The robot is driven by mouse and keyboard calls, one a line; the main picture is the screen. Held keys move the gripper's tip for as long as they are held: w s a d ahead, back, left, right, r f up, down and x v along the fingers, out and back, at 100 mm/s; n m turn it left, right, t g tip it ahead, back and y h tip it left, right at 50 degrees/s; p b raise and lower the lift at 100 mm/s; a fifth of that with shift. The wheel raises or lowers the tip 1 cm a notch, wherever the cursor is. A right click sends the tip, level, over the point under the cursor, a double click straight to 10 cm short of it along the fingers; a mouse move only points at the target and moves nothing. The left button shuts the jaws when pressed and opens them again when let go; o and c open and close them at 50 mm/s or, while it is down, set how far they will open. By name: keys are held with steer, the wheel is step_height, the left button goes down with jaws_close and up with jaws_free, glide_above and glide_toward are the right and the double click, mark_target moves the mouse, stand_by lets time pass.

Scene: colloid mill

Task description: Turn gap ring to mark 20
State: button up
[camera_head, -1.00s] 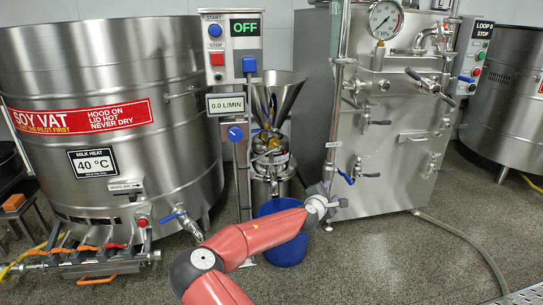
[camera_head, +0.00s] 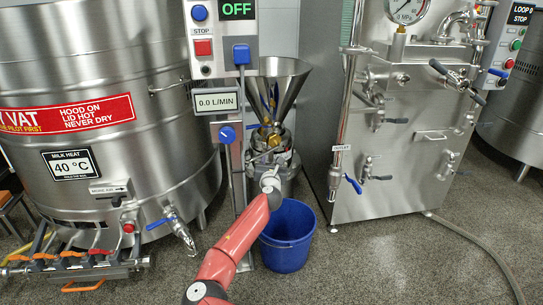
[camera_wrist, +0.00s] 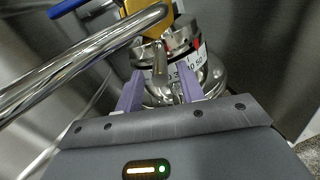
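The colloid mill (camera_head: 275,110) is a steel machine with a funnel hopper, standing between the vat and the steel cabinet. Its gap ring (camera_wrist: 188,62) carries a white scale band with black numbers, among them 30, 40 and 50; a small red mark shows just above the band. A steel handle (camera_wrist: 160,66) sticks out from the ring towards me. My gripper (camera_wrist: 160,88) is open, its two purple fingers on either side of the handle, with space visible between. In the head view my gripper (camera_head: 270,182) is at the mill's lower front and hides part of it.
A thick steel pipe (camera_wrist: 85,65) crosses close to the left of my fingers, with a yellow part (camera_wrist: 145,18) above the ring. A blue bucket (camera_head: 287,238) stands below the mill. The control post (camera_head: 225,105) reads OFF and 0.0 L/MIN.

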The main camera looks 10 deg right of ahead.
mark_target(271, 154)
steer(key=shift+w+d, duration=0.2)
steer(key=shift+w, duration=0.85)
steer(key=shift+w+d, duration=0.2)
steer(key=shift+w, duration=0.8)
jaws_close()
